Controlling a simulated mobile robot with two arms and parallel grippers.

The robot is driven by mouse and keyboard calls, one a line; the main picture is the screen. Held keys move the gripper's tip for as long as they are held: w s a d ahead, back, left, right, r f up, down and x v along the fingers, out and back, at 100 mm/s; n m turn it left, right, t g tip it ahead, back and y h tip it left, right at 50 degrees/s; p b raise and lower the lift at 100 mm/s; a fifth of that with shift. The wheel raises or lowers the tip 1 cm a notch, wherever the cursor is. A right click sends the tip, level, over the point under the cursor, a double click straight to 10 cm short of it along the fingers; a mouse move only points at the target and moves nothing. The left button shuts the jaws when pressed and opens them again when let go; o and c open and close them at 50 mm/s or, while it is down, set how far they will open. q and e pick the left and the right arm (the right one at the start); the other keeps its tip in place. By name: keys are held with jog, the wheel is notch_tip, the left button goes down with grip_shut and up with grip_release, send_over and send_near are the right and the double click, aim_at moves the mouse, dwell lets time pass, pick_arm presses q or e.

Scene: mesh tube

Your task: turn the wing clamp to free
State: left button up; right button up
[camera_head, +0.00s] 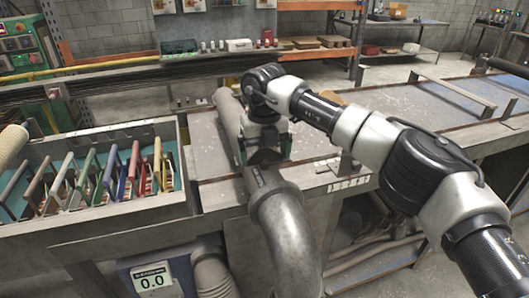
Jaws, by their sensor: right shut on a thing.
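My right arm reaches in from the right, and its gripper (264,155) points down onto the metal pipe line at the near edge of the bench. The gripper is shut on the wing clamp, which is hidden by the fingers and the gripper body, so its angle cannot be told. Just below the gripper, a large grey pipe elbow (284,222) curves down over the bench front. Behind and left of the gripper, a grey tube (229,112) runs back along the bench. My left gripper is not in view.
A tray (104,217) with several coloured-handled frames stands at the left. A display reading 0.0 (152,281) sits below it. The metal bench top (400,112) is mostly clear to the right, with a raised rail across it. Shelves stand behind.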

jog(key=shift+w+r, duration=0.1)
jog(key=shift+r, duration=0.1)
jog(key=o, duration=0.6)
jog(key=shift+c, duration=0.2)
notch_tip(320, 180, up, 11)
jog(key=b, duration=0.1)
jog(key=shift+f, duration=0.2)
